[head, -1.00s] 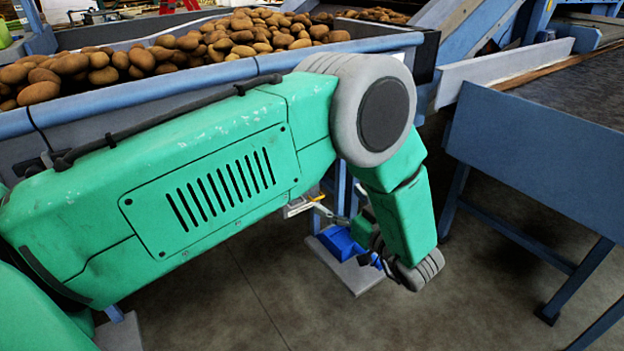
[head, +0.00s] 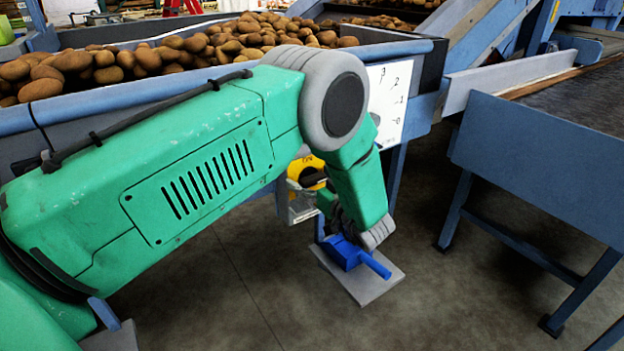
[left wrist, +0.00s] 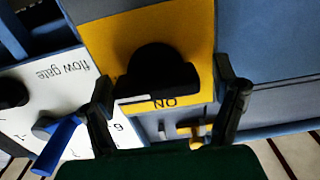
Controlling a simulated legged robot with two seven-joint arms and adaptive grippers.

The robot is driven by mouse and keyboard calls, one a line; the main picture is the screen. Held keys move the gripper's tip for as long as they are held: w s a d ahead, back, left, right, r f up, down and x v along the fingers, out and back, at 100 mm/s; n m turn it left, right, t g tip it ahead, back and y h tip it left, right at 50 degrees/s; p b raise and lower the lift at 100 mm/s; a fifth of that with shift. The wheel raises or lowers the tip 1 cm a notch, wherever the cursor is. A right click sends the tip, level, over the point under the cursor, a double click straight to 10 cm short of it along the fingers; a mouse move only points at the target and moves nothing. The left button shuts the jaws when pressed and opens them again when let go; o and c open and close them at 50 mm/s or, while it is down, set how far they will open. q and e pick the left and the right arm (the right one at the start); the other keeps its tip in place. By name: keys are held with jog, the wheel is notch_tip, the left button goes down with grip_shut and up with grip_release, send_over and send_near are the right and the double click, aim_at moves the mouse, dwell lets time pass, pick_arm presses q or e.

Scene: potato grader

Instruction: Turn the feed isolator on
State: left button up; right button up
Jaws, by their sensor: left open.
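The feed isolator has a yellow plate (left wrist: 105,45) and a black rotary knob (left wrist: 160,72) in the left wrist view. My left gripper (left wrist: 167,90) is open, with one dark finger on each side of the knob. Whether either finger touches it I cannot tell. In the head view the yellow of the isolator (head: 296,167) shows left of my wrist, partly hidden by it. My right gripper is in neither view.
A white flow gate panel (left wrist: 70,82) with a blue lever (left wrist: 55,148) lies left of the isolator in the wrist view. A small grey box (head: 302,210) hangs below the isolator. Potatoes (head: 200,45) fill the hopper. A blue table (head: 540,145) stands right, with open floor between.

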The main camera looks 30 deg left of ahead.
pick_arm(q)
jog(key=shift+d+r, duration=0.15)
jog(key=shift+d, duration=0.3)
jog(key=c, duration=1.1)
jog(key=shift+w+d, duration=0.1)
jog(key=shift+d, duration=0.05)
jog(key=shift+c, duration=0.3)
